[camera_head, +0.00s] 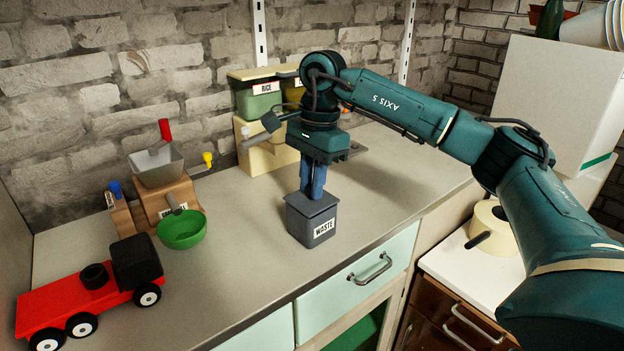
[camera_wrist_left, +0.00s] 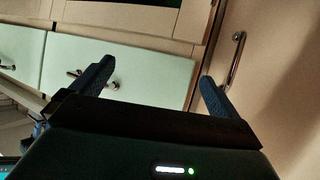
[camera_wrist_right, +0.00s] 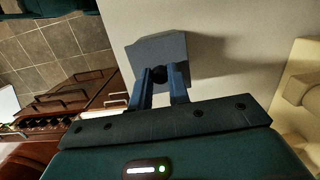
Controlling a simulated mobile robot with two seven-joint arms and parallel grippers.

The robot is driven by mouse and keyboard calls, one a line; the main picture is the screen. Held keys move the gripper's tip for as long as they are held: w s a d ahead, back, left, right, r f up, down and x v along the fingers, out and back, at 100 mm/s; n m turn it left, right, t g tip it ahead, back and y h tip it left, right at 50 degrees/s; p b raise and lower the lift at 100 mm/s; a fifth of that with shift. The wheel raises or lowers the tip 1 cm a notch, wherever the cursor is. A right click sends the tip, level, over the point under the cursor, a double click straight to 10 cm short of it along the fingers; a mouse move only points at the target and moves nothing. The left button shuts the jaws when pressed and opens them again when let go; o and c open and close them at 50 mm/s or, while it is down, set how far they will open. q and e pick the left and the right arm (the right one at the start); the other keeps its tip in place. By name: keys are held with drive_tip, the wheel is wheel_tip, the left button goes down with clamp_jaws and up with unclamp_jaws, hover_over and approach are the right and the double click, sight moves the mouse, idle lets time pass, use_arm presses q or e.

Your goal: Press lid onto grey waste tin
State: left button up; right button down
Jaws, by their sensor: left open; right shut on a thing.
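The grey waste tin (camera_head: 312,224) stands upright on the counter in the head view, with a white WASTE label on its front. A grey lid (camera_head: 322,204) sits over the top of the tin. My right gripper (camera_head: 312,190) points straight down at the lid, its blue fingers close together. In the right wrist view the fingers (camera_wrist_right: 160,78) are shut on a small dark knob (camera_wrist_right: 159,73) on the lid. I cannot tell whether the lid is fully seated. My left gripper (camera_wrist_left: 153,75) is open and empty in its wrist view, facing pale green drawer fronts.
A red toy truck (camera_head: 70,303), a green bowl (camera_head: 182,230) and a grinder (camera_head: 163,190) stand on the counter to the left. Lidded containers (camera_head: 262,97) stand behind the arm by the brick wall. The counter right of the tin is clear.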

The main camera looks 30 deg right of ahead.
drive_tip(key=shift+f, duration=0.15)
idle(0.8)
drive_tip(key=c, duration=1.3)
unclamp_jaws()
drive_tip(key=shift+o, duration=0.7)
drive_tip(key=o, duration=0.4)
drive_tip(key=shift+r+p, duration=2.9)
drive_tip(key=shift+r, duration=0.65)
drive_tip(key=shift+c, duration=0.2)
clamp_jaws()
